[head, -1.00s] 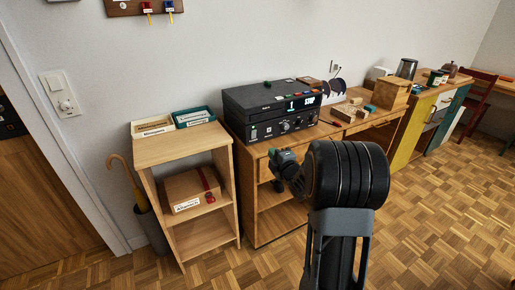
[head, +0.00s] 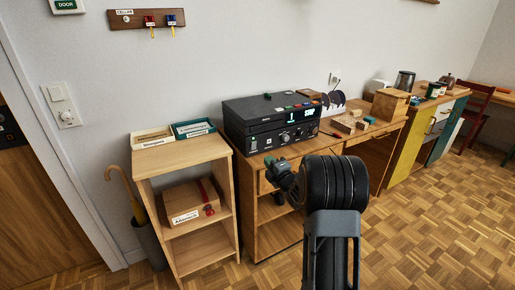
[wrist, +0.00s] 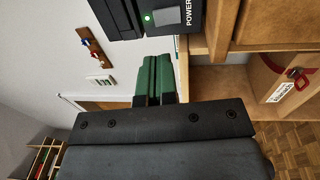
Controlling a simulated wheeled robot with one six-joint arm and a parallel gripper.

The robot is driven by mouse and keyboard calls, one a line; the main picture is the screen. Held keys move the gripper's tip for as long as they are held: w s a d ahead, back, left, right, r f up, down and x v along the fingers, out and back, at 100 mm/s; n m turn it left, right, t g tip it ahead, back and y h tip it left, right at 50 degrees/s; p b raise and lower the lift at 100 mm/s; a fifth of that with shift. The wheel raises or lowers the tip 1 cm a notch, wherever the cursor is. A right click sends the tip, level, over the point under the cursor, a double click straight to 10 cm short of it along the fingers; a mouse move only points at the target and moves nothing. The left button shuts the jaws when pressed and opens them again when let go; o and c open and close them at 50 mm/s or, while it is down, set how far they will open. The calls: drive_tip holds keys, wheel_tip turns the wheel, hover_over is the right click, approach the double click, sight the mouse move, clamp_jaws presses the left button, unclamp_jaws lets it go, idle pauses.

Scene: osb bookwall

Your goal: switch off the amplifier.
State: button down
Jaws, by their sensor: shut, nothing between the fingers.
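The amplifier (head: 262,144) is the lower black unit of a stack on the wooden sideboard, with knobs on its front and a small green light lit at its left end. In the wrist view, part of a black front (wrist: 184,15) shows at the top, with a lit green light and the label POWER beside a pale switch area. My gripper (head: 270,160) is in front of and below the amplifier in the head view. Its green fingers (wrist: 155,80) are shut together and empty, apart from the black front in the wrist view.
Another black unit (head: 262,108) with a lit display sits on top. A low wooden shelf (head: 183,152) with two small boxes stands left of the sideboard (head: 258,238). Wooden blocks (head: 346,124) lie to the right. Parquet floor is open at the right.

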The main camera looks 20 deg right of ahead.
sight(254, 144)
drive_tip(key=w, duration=0.6)
drive_tip(key=w+a+r, duration=0.1)
drive_tip(key=w, duration=0.2)
drive_tip(key=shift+w+r, duration=0.1)
drive_tip(key=shift+w, duration=0.2)
drive_tip(key=shift+a, duration=0.1)
